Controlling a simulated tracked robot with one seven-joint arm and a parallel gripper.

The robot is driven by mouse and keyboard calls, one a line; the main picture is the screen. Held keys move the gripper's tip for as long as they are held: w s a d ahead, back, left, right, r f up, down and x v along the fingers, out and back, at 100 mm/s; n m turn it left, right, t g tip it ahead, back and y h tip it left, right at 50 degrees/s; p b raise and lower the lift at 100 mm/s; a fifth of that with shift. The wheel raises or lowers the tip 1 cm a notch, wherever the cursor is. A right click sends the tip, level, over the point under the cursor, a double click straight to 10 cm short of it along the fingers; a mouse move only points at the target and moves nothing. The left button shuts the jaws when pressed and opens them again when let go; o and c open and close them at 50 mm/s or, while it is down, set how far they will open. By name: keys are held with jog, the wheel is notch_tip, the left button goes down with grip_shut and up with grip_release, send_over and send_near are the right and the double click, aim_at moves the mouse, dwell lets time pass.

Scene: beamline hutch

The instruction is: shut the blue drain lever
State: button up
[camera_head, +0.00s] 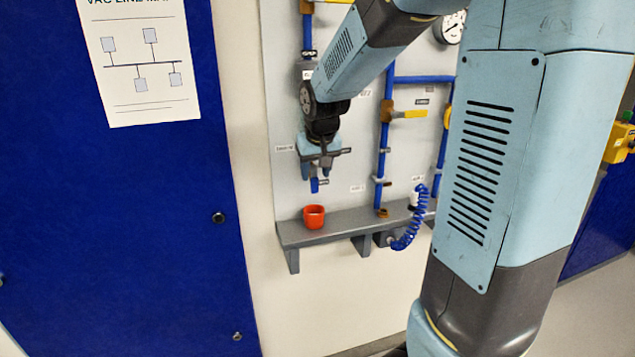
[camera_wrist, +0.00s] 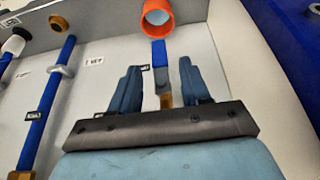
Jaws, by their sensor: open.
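The blue drain lever (camera_wrist: 159,54) shows in the wrist view as a blue grip on a grey shank, with a brass-coloured part at its base. In the head view its blue end (camera_head: 315,186) points down just below my gripper (camera_head: 318,170), on the wall panel. In the wrist view my gripper (camera_wrist: 160,64) is open, with one finger on each side of the lever's shank. Gaps show on both sides, so I see no grip on it. The lever's upper part and valve body are mostly hidden by my gripper.
An orange cup (camera_head: 314,217) stands on the grey shelf (camera_head: 345,226) below the lever; it also shows in the wrist view (camera_wrist: 156,18). Blue pipes (camera_head: 380,165) with a yellow lever (camera_head: 408,114) are to the right. A coiled blue hose (camera_head: 408,234) hangs by the shelf.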

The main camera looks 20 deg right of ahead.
aim_at(315, 176)
jog(key=shift+x, duration=2.5)
grip_shut()
